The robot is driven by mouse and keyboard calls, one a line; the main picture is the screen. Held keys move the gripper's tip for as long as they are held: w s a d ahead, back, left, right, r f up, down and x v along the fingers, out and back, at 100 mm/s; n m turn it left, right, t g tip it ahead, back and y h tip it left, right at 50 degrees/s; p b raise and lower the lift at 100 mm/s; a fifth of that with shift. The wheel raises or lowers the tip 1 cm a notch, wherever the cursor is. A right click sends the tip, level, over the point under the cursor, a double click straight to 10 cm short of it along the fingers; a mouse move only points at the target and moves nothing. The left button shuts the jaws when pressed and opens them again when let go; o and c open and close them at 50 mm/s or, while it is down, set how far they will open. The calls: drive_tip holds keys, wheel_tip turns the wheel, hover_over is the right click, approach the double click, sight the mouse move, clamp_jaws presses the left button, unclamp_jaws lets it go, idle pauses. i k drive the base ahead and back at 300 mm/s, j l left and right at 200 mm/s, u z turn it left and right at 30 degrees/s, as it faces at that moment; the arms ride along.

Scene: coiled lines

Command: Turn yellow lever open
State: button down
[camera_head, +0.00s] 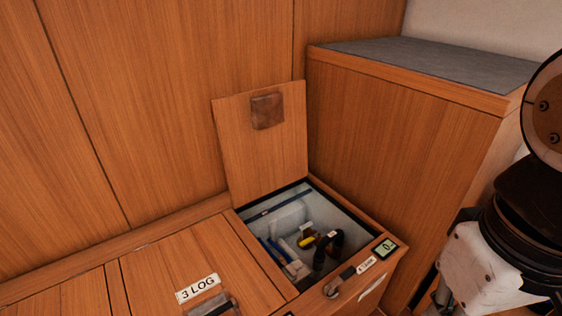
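A small yellow piece (306,241), which looks like the yellow lever, sits low inside an open compartment (352,226) in the wooden bench. A black curved hose or fitting (327,246) stands right beside it and may hide part of it. It is too small to tell which way the lever is turned. My arm shows at the right edge, to the right of the compartment and apart from it. My gripper's fingers cannot be made out in this view.
The compartment's wooden lid (265,155) stands raised behind it. Blue pieces (274,251) and white parts lie inside. A small display (385,248) sits on the front-right rim. A closed hatch labelled "3 LOG" (165,265) is at left. A tall cabinet (400,140) stands behind right.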

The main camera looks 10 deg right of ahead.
sight(303, 244)
drive_tip(key=i+l+u, duration=0.3)
drive_tip(key=i+l, duration=0.15)
drive_tip(key=l, duration=0.25)
drive_tip(key=i+l+u, duration=0.15)
drive_tip(key=l, duration=0.25)
